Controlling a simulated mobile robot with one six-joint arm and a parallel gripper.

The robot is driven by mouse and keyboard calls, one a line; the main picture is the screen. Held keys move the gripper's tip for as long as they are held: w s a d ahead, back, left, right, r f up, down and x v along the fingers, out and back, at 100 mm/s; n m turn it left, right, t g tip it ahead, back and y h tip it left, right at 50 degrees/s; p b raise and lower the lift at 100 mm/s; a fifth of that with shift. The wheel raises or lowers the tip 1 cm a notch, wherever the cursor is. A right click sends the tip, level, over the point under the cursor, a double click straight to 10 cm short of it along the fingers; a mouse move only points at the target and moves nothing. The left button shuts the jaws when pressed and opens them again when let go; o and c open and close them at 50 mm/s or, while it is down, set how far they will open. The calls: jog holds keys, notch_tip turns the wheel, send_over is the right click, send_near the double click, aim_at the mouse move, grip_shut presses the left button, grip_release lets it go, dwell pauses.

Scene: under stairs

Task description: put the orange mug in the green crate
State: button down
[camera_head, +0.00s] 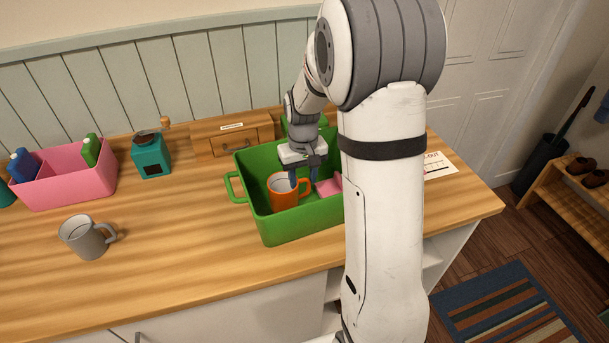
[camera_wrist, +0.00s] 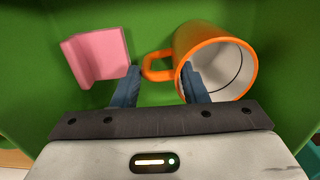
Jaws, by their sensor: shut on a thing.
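The orange mug (camera_head: 284,196) is inside the green crate (camera_head: 290,227), upright or nearly so. In the wrist view the mug (camera_wrist: 205,42) shows its white inside, and its handle points left. My gripper (camera_head: 303,181) reaches down into the crate from above. In the wrist view my gripper (camera_wrist: 160,72) is shut on the mug, with one blue finger inside the rim and the other outside past the handle. I cannot tell whether the mug's base touches the crate floor.
A pink block (camera_wrist: 97,57) lies in the crate beside the mug. A grey mug (camera_head: 85,239) stands at the front left. A pink bin (camera_head: 72,188) with bottles, a teal grinder (camera_head: 152,158) and a wooden drawer box (camera_head: 228,138) stand behind.

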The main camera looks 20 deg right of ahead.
jog(key=c, duration=0.9)
grip_release()
jog(key=shift+o, duration=0.2)
notch_tip(320, 180, up, 12)
jog(key=s+a+t, duration=0.1)
jog(key=s, duration=1)
jog(key=s+a+t, duration=0.2)
jog(key=s, duration=0.8)
jog(key=shift+s+a+r+m+b, duration=0.25)
jog(key=shift+s+m+b, duration=0.05)
jog(key=shift+s, duration=0.05)
